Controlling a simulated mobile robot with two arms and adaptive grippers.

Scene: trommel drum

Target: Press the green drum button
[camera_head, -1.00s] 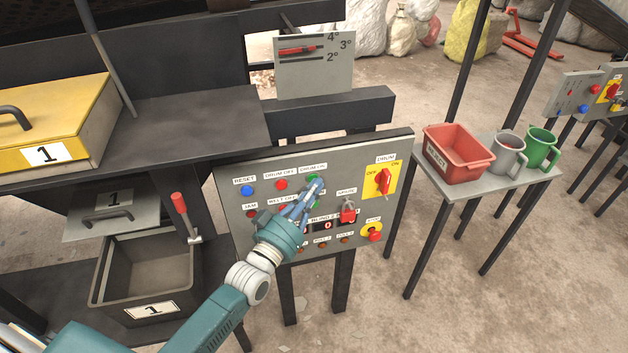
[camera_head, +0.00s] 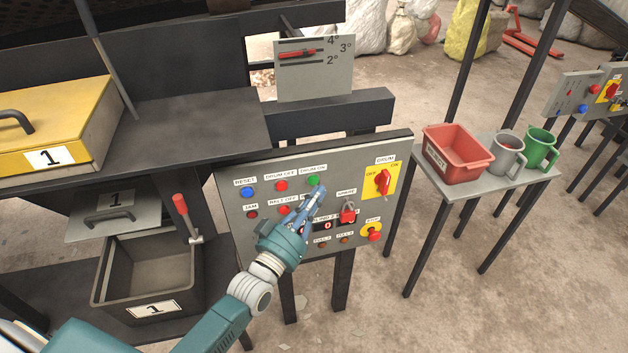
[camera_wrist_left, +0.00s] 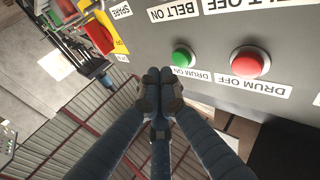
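The green drum button (camera_head: 313,181) sits under the DRUM ON label on the grey control panel (camera_head: 232,214). It also shows in the left wrist view (camera_wrist_left: 183,57), beside the red DRUM OFF button (camera_wrist_left: 247,64). My left gripper (camera_head: 318,190) is in front of the panel, just below the green button in the head view. In the left wrist view its fingertips (camera_wrist_left: 160,76) are together with nothing between them, and a small gap shows between them and the green button. My right gripper is not in view.
The panel also carries a blue reset button (camera_head: 247,193), a red drum switch (camera_head: 383,181) on a yellow plate, and a yellow-backed stop button (camera_head: 374,233). A side table at right holds a red bin (camera_head: 458,153) and two mugs. Open floor lies in front.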

